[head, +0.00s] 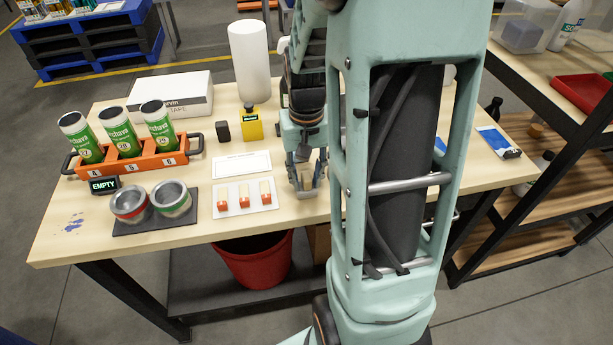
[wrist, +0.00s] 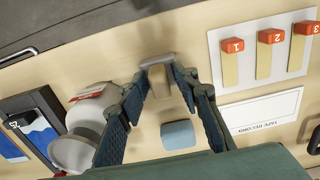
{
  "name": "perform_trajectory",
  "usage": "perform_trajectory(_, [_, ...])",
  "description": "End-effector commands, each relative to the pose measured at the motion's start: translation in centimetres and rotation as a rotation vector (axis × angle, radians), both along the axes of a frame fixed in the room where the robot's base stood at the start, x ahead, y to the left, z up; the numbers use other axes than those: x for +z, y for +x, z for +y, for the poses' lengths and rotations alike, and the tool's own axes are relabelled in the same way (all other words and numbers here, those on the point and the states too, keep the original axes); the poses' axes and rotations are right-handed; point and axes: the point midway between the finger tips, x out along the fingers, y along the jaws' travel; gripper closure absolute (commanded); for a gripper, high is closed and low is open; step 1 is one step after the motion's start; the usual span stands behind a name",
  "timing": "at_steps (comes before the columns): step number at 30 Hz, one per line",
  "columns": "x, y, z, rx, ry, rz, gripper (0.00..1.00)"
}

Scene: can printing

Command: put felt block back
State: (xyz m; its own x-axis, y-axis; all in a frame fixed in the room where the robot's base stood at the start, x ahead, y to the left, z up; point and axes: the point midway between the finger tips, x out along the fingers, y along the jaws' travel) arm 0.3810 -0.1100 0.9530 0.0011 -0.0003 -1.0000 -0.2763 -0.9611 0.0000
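A tan block with a grey face, which looks like the felt block (wrist: 158,66), is between my fingertips in the wrist view. My gripper (wrist: 161,86) appears shut on it, a finger on each side. In the head view my gripper (head: 306,186) points down over the table's front part, right of the white card with red-tipped sticks. A tan part of the block shows between the fingers there. I cannot tell whether the block touches the table. A light blue pad (wrist: 178,135) shows beyond the fingers in the wrist view.
The card with red-tipped sticks (head: 245,196) and a paper label (head: 241,165) lie left of my gripper. Further left are an orange can rack (head: 127,157) and a dark mat (head: 157,226) with two tins. A white jar (wrist: 86,114) stands close beside my fingers.

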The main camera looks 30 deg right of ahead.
Motion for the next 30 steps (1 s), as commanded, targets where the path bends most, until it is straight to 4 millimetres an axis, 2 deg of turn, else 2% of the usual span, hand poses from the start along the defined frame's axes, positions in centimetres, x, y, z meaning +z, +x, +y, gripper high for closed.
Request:
perform_trajectory(8, [0.6,0.0,0.0,0.000,0.000,0.000,0.69])
perform_trajectory(11, [2.2,0.1,0.0,0.000,-0.001,-0.005,0.69])
perform_trajectory(21, [9.5,0.1,0.0,0.000,-0.002,-0.005,0.69])
perform_trajectory(25, [11.2,0.1,0.0,0.000,-0.002,-0.003,0.69])
perform_trajectory(30, [12.3,0.0,0.0,0.000,0.000,-0.001,0.69])
